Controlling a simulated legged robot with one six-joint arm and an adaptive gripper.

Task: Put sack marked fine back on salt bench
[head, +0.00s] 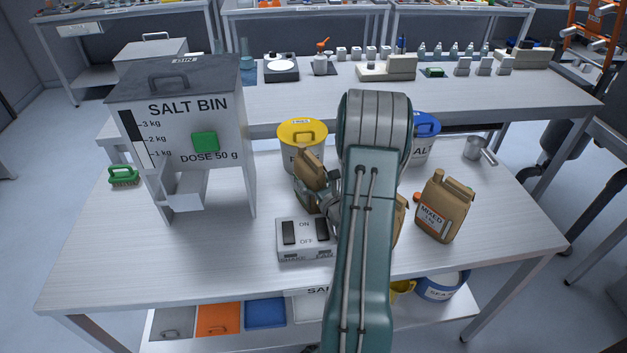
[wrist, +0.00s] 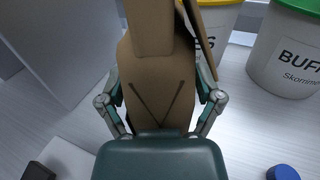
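A brown sack (head: 309,167) stands tilted in front of the yellow-lidded bucket in the head view. My gripper (head: 326,196) is shut on it; the wrist view shows the sack (wrist: 158,85) between the two fingers (wrist: 160,103), one against each side. Its label is not visible, and I cannot tell whether its base touches the bench. The salt bench (head: 110,255) is the near white table. A sack marked MIXED (head: 444,208) stands upright at its right. Another brown sack (head: 401,215) is mostly hidden behind my arm.
The salt bin (head: 205,125) stands at the left, with a green brush (head: 124,177) beside it. A switch box (head: 305,240) sits at the front centre. Yellow-lidded (head: 302,132) and blue-lidded (head: 424,125) buckets and a metal scoop (head: 478,151) are at the back. The front left is clear.

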